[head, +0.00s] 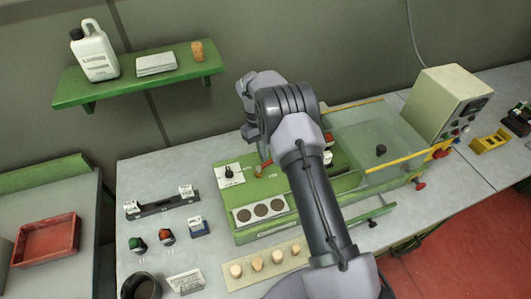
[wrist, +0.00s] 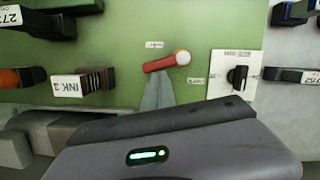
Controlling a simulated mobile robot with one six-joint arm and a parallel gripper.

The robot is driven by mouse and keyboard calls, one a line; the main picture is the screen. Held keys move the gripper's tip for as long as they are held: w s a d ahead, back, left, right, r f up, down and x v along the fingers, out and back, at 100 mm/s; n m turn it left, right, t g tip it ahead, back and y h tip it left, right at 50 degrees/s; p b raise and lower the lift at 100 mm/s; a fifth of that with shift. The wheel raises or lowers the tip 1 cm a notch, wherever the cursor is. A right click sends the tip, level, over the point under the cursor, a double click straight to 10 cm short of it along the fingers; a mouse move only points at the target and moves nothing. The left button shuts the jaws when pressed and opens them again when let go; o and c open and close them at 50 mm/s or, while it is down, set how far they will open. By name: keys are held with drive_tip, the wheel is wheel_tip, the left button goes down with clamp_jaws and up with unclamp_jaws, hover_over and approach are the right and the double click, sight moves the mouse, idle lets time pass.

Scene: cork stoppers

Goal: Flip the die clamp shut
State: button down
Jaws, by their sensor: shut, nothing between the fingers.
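A short red lever with a pale round end (wrist: 164,61) lies on the green machine top in the wrist view, slanting slightly up to the right. It looks like the die clamp's handle; its red part also shows in the head view (head: 265,165), beside my arm. My gripper (wrist: 157,82) is shut and empty, its grey fingertips just below the lever in the wrist picture. I cannot tell whether they touch it. In the head view my wrist and arm hide most of the gripper and part of the machine.
A black knob on a white plate (head: 229,173) stands left of the lever in the head view. A clear guard (head: 375,140) with yellow edges covers the machine's right part. Corks (head: 257,264) stand on a front strip. Ink blocks (head: 167,236) and a dark cup (head: 141,287) are at left.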

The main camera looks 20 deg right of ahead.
drive_tip(key=shift+d, duration=0.1)
drive_tip(key=shift+s+a, duration=0.1)
drive_tip(key=shift+a, duration=0.1)
drive_tip(key=shift+s+a, duration=0.45)
drive_tip(key=shift+a, duration=0.05)
drive_tip(key=p+v, duration=0.4)
drive_tip(key=v, duration=1.3)
drive_tip(key=shift+r, duration=0.2)
drive_tip(key=shift+w+f, duration=0.1)
